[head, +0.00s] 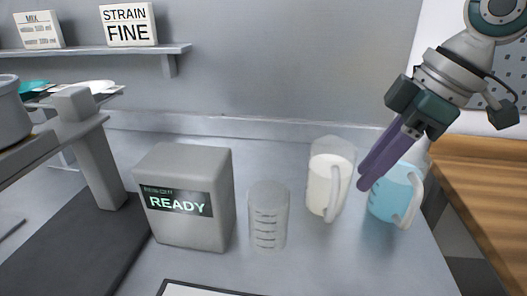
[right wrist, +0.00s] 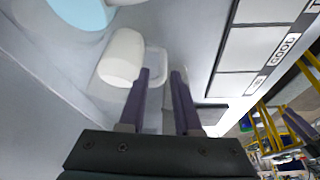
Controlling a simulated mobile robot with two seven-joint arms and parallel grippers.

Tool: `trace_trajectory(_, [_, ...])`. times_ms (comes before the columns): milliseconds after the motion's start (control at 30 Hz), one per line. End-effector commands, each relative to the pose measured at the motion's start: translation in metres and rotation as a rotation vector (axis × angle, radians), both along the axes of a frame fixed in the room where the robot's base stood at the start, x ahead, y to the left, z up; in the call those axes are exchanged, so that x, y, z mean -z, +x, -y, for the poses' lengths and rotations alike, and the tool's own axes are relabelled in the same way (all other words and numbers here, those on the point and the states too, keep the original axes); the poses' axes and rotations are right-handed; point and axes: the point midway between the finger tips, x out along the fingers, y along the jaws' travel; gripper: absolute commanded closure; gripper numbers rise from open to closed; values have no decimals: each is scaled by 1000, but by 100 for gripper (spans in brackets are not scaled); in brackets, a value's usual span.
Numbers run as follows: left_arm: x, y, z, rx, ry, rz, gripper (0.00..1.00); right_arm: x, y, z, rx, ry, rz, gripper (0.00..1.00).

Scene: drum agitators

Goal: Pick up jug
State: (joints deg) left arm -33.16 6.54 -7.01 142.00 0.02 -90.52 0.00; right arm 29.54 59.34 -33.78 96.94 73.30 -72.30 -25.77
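A clear jug with white liquid (head: 322,190) stands on the grey counter, its pale handle facing right. A second jug with light blue liquid (head: 388,199) stands to its right. My right gripper (head: 366,176) reaches down from the upper right, its purple fingers overlapping part of the blue jug in the head view. In the right wrist view, the two fingers (right wrist: 161,72) are apart, with the white jug (right wrist: 122,58) beside the left finger and its handle near the fingertips. Whether the handle lies between them is unclear. The blue jug (right wrist: 82,12) is cut off at the top. My left gripper is not in view.
An empty graduated beaker (head: 268,217) stands left of the jugs, next to a grey box reading READY (head: 185,198). A wooden surface (head: 485,180) lies at the right. A shelf (head: 95,51) with signs is on the back wall.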

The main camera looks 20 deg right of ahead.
Motion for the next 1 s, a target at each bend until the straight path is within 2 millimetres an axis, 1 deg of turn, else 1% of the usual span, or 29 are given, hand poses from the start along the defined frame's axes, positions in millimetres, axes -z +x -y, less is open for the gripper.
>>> trace_trajectory(133, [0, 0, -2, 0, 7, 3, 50, 21, 6, -8, 0, 4, -3, 68])
trace_trajectory(200, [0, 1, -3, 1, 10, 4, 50, 30, 9, -11, 1, 4, -1, 68])
trace_trajectory(367, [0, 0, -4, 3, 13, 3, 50, 42, 12, -15, -1, 3, -1, 68])
trace_trajectory(633, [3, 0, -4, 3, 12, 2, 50, 79, 23, -27, 0, 2, -1, 68])
trace_trajectory(733, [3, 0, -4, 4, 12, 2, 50, 85, 24, -29, -1, 0, 0, 68])
trace_trajectory(933, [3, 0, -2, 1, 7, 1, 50, 85, 24, -29, -2, -1, 1, 68])
trace_trajectory(967, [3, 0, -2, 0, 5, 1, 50, 85, 24, -29, -2, -1, 1, 70])
trace_trajectory(1000, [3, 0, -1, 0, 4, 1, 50, 85, 24, -29, -1, 0, 0, 75])
